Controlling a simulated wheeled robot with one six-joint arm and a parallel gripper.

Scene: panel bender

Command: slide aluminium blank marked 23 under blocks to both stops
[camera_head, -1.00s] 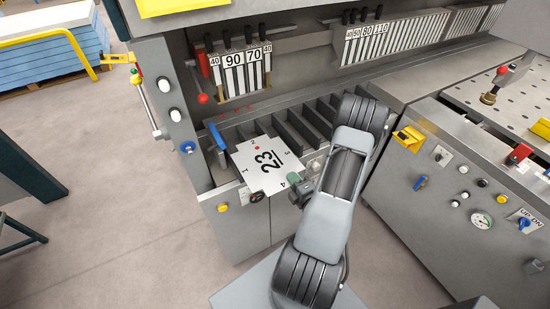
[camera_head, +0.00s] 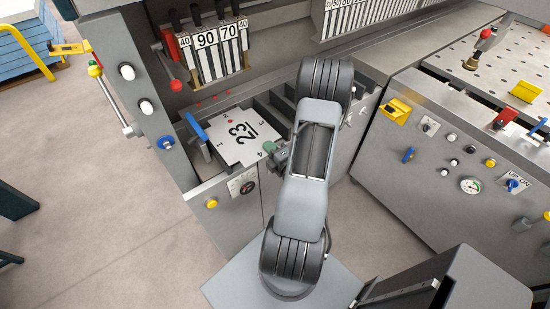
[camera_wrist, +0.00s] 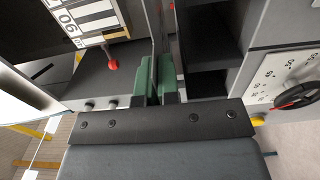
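The pale aluminium blank marked 23 (camera_head: 228,149) lies flat over the machine's front ledge in the head view, with a red dot near its far edge. A blue bar (camera_head: 197,126) stands close along its left edge; I cannot tell whether they touch. The blocks labelled 40, 90, 70, 40 (camera_head: 220,52) hang above and behind the blank. The blank's far edge is short of the blocks' face. My gripper (camera_head: 275,150) is closed at the blank's near right corner. In the wrist view its green pads (camera_wrist: 157,78) are nearly together with a thin edge between them.
Dark slots (camera_head: 270,112) divide the ledge right of the blank. A red-knobbed lever (camera_head: 172,68) is left of the blocks. A dial plate (camera_head: 242,184) is on the front below the blank. A control cabinet (camera_head: 440,160) stands to the right. Open floor lies to the left.

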